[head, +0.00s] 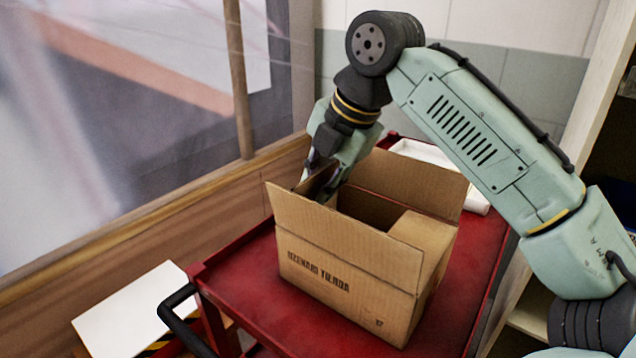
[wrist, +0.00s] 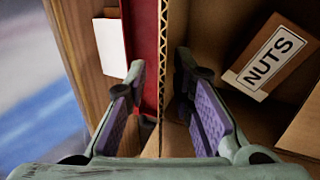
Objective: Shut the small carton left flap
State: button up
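The small carton (head: 345,290) is an open brown cardboard box with dark print on its front. Its left flap (head: 318,184) stands up, partly hidden by my gripper (head: 326,172) in the head view. In the wrist view my gripper (wrist: 161,75) is open, with its fingers on either side of an upright corrugated cardboard edge (wrist: 163,70), which looks like this flap. A gap shows beside the edge, and I cannot tell if either finger touches it. The front flap (head: 340,230) and back flap (head: 410,180) stand up. The right flap (head: 427,235) lies roughly level.
The carton stands on a red cart (head: 255,290) with a black handle (head: 180,320). A box labelled NUTS (wrist: 268,62) lies inside the carton. A white board (head: 130,310) is at lower left. A wooden ledge (head: 150,230) and window run along the left.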

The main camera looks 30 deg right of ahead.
jog(key=shift+w+f, duration=0.1)
jog(key=shift+f, duration=0.05)
jog(key=shift+c, duration=0.3)
grip_shut()
dwell(0.6)
